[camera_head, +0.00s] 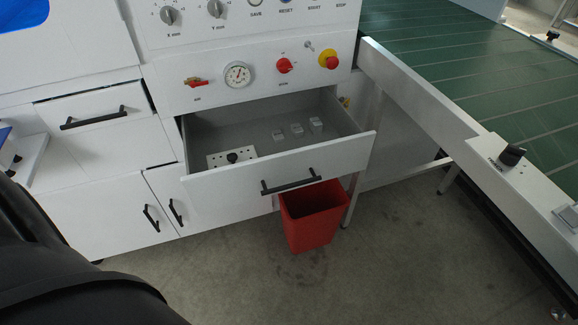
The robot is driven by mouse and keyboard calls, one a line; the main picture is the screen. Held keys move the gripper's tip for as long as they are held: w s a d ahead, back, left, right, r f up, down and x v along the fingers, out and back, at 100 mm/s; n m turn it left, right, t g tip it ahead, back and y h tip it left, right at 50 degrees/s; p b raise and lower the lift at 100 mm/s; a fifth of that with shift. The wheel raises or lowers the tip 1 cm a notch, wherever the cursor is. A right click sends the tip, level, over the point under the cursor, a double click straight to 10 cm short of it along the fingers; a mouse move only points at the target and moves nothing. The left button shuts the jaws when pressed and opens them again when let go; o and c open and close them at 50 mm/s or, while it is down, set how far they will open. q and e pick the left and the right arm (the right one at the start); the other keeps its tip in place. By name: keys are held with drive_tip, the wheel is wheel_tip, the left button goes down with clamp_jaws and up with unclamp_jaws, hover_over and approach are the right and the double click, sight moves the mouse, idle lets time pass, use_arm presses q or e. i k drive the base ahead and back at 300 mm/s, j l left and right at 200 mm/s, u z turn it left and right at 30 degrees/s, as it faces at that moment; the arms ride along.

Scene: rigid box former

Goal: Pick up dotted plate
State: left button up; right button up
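A white plate with dark dots (218,160) and a black knob on it lies in the open drawer (225,183), at the left of its floor. The drawer's front panel hides part of the plate's lower edge. Several small light grey blocks (297,130) sit farther right in the same drawer. A black part of my own body fills the lower left corner. Neither of my grippers shows in the head view.
A red bin (311,218) stands on the floor below the drawer's right part. A green conveyor (470,60) with a white side rail runs along the right. A closed drawer (95,110) and cabinet doors are at left. The grey floor in front is clear.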

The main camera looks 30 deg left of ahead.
sight(228, 158)
drive_tip(key=u, duration=1.5)
drive_tip(key=z, duration=0.1)
